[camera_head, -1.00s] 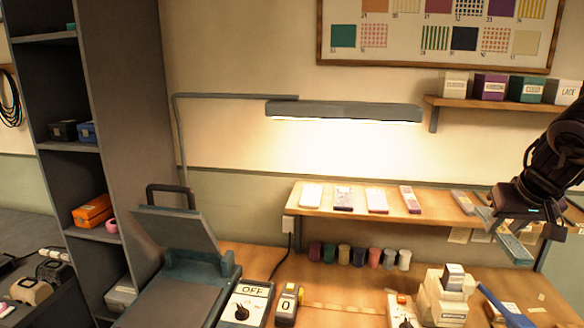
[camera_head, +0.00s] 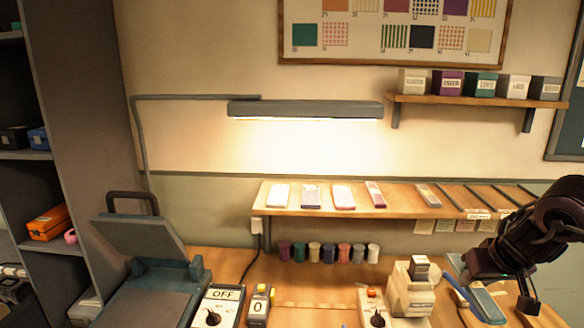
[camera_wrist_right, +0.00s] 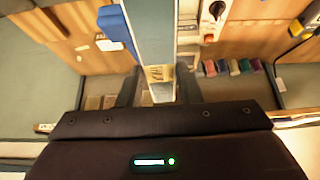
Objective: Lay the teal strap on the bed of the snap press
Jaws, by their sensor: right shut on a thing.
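The teal strap (camera_head: 486,302) is held by my right gripper (camera_head: 497,286) at the right of the head view. In the right wrist view the strap (camera_wrist_right: 157,38) runs away from between the fingers (camera_wrist_right: 158,92), and its near end shows a tan patch. The gripper is shut on it. The snap press (camera_head: 147,270) stands at the lower left of the head view with its lid raised. Its flat grey bed (camera_head: 150,307) looks bare and is partly cut off by the frame. The strap is well to the right of the press. My left gripper is not in view.
A cream dispenser (camera_head: 410,292) and a white switch box (camera_head: 375,308) stand between press and gripper. Spools (camera_head: 328,253) line the back under a shelf (camera_head: 325,210).

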